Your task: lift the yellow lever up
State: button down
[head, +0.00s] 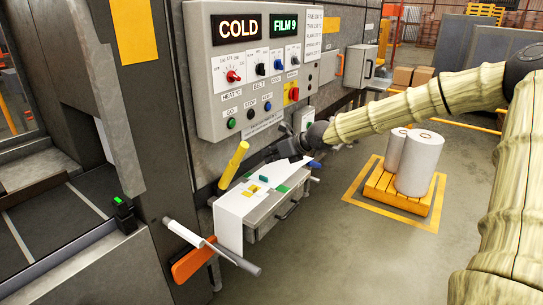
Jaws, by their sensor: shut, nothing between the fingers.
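The yellow lever (234,165) is in the head view, left of centre, below the control panel. It is a thick bar that slants, with its upper end leaning to the right. My gripper (270,153) is dark and comes in from the right, just right of the lever's upper part. It looks shut and empty. In this view a small gap shows between its tips and the lever; whether they touch in depth I cannot tell.
The control panel (256,70) reads COLD and FILM 9, above the gripper. Below is a small grey table (275,218) with a white sheet and small coloured blocks. An orange handle (193,262) juts out at lower left. White rolls (420,165) stand on a yellow pallet at right.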

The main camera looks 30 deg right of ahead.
jog(key=shift+s+d+r, duration=0.2)
jog(key=shift+s+d, duration=0.1)
jog(key=shift+d, duration=0.1)
jog(key=shift+a+r, duration=0.1)
jog(key=shift+a, duration=0.2)
jog(key=s+a+f+n+g+h, duration=0.2)
jog(key=s+a+f+n+g, duration=0.15)
jog(key=s+f+n, duration=0.55)
jog(key=s+a+f+n+g+h, duration=0.15)
jog(key=s+a+f, duration=0.3)
jog(key=f, duration=0.85)
jog(key=s+a+f+n+g+h, duration=0.1)
jog(key=s+a+f+n+g, duration=0.25)
jog(key=s+f+n, duration=0.55)
jog(key=s+a+f+n, duration=0.4)
jog(key=s, duration=0.4)
jog(key=s+a+f+n+g, duration=0.1)
jog(key=s+a+f+n, duration=0.4)
jog(key=s, duration=0.4)
jog(key=s+a+f+n+g, duration=0.1)
jog(key=s+a+f+n, duration=0.4)
jog(key=s, duration=0.3)
jog(key=shift+s+f+y, duration=0.15)
jog(key=shift+s+y, duration=0.15)
jog(key=shift+y, duration=0.15)
jog(key=shift+a, duration=0.1)
